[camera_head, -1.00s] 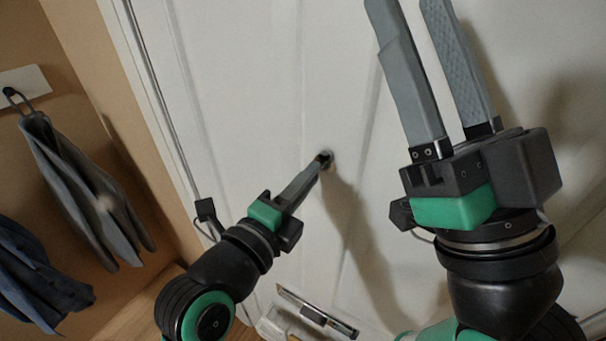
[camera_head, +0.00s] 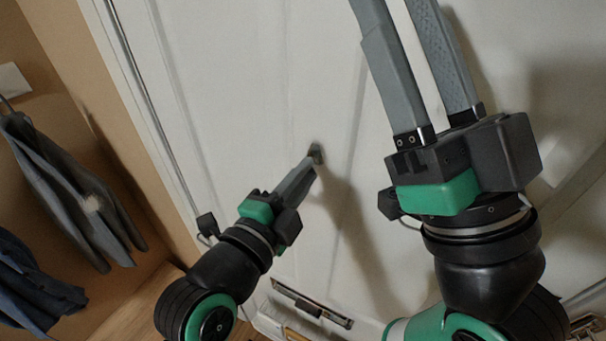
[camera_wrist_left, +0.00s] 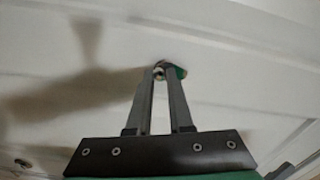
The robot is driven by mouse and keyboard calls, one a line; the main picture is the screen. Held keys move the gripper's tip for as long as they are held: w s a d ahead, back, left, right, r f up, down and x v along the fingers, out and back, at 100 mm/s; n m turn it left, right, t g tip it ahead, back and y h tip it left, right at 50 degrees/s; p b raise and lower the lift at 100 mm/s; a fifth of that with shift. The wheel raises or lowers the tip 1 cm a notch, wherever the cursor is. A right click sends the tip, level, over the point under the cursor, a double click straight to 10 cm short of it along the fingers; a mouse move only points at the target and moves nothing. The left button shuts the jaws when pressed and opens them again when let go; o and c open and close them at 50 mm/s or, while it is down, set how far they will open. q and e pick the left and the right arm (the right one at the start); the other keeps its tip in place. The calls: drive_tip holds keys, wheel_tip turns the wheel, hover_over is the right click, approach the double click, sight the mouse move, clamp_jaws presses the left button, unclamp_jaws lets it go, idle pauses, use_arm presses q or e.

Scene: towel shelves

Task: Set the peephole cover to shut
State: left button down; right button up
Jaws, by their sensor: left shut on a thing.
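The peephole cover (camera_head: 317,150) is a small dark piece on the white door (camera_head: 260,60), mostly hidden by my left fingertips in the head view. My left gripper (camera_head: 312,162) reaches it from the lower left and is shut on it. I cannot tell the cover's exact angle. My right gripper (camera_head: 405,15) is open and empty in front of the door, its tips cut off by the top edge.
A grey towel (camera_head: 75,195) and a dark blue cloth (camera_head: 32,283) hang on the tan wall at left. A metal letter slot (camera_head: 312,303) is low on the door. The door face around the peephole is clear, apart from arm shadows.

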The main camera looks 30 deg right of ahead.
use_arm(q)
drive_tip(key=c, duration=0.8)
unclamp_jaws()
drive_tip(key=b+v, duration=0.2)
drive_tip(key=v, duration=0.9)
drive_tip(key=shift+s+a, duration=0.15)
drive_tip(key=shift+s, duration=0.15)
